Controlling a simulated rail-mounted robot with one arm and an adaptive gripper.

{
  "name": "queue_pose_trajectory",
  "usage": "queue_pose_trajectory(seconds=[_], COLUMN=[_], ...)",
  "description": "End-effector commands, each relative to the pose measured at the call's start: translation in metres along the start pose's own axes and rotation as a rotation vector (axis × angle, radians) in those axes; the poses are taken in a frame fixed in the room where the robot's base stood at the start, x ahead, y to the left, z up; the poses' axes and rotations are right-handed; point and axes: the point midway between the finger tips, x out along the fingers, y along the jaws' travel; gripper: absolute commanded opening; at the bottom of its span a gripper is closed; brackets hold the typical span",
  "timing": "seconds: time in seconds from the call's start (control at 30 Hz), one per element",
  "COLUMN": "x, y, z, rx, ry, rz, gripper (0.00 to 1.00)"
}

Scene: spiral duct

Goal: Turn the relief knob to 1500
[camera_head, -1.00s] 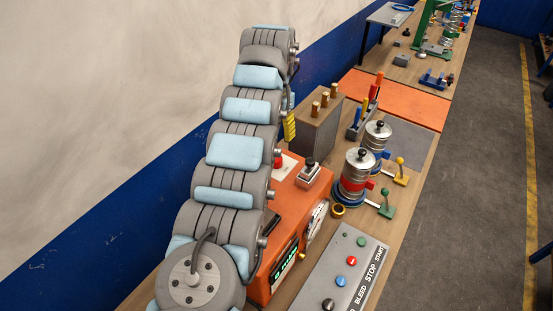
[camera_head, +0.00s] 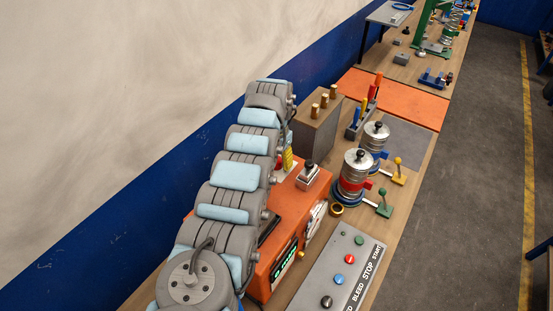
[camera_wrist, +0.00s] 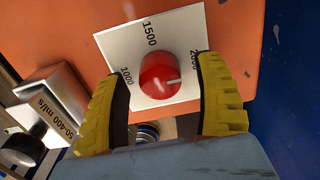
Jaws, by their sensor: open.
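The red relief knob (camera_wrist: 160,75) sits on a white plate (camera_wrist: 180,25) in the wrist view. The plate reads 1000 at left, 1500 at top and 2000 at right. The knob's white mark points right, toward the 2000 side and slightly below that label. My gripper (camera_wrist: 163,72) is open, with one yellow finger on each side of the knob. Gaps show between the fingers and the knob. In the head view my yellow gripper (camera_head: 288,158) is low over the orange box, and the knob is mostly hidden there.
The orange box (camera_head: 316,190) carries a grey block with a black knob (camera_head: 308,176). A brown box with brass posts (camera_head: 318,120) stands just behind. Metal cylinders (camera_head: 355,172) and a button panel (camera_head: 340,270) are to the right. The blue wall is close at left.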

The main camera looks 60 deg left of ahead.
Motion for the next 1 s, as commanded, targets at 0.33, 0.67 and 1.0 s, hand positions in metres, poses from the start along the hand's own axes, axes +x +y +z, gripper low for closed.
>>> queue_pose_trajectory(seconds=[0.33,0.67,1.0], x=[0.0037,0.0035,0.0034], y=[0.0,-0.0001,-0.0003], z=[-0.0003,-0.0003,-0.0008], rx=[0.0,0.0,-0.038], ry=[0.002,0.002,0.004], rz=[-0.001,-0.001,-0.001], gripper=[0.69,0.03,0.03])
